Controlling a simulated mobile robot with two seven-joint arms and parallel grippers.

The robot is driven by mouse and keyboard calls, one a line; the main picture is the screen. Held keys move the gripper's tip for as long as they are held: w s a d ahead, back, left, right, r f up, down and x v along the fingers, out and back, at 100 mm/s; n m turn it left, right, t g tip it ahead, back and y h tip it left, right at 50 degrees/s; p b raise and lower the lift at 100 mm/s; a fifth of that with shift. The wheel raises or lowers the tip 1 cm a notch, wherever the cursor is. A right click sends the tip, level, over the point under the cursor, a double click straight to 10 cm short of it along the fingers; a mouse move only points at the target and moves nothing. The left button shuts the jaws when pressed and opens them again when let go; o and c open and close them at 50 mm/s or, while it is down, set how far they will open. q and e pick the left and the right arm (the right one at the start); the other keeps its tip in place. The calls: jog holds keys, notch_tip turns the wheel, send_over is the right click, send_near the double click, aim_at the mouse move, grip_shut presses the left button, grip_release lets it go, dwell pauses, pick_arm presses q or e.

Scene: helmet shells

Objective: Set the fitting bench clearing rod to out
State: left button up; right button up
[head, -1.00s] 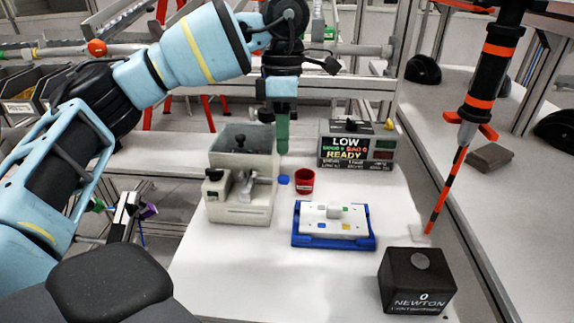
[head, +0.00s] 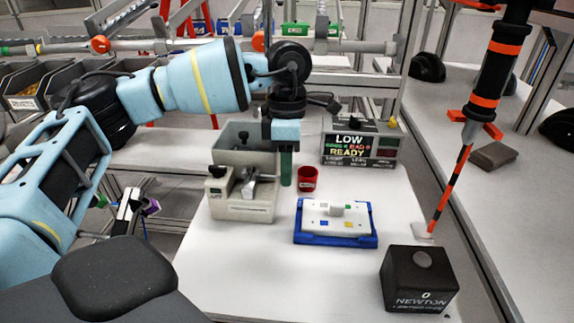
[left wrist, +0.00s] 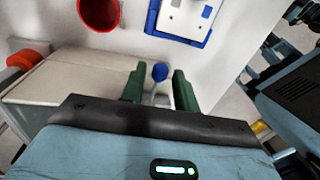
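The fitting bench unit (head: 245,209) is a grey-beige machine with an open bin at its back, standing at the left of the white table. A blue knob (left wrist: 160,72) on a short grey stem sticks out from its side in the left wrist view; it looks like the clearing rod's end. My left gripper (head: 286,168) hangs pointing down at the unit's right side. In the left wrist view its green fingers (left wrist: 158,88) are apart, with the blue knob between them, and I see no contact. The knob is hidden in the head view. My right gripper is not in view.
A red cup (head: 307,179) stands just right of the left fingers. A white plate on a blue tray (head: 335,240), a display box (head: 360,148) and a black Newton cube (head: 420,280) stand further right.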

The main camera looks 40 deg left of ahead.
pick_arm(q)
grip_shut()
jog(key=shift+w+d, duration=0.4)
jog(key=shift+d, duration=0.25)
jog(key=shift+w+d, duration=0.4)
jog(key=shift+d, duration=0.2)
jog(key=shift+o, duration=1.3)
grip_release()
notch_tip(320, 180, up, 8)
jog(key=w, duration=0.1)
jog(key=shift+a, duration=0.4)
jog(key=shift+f, duration=0.2)
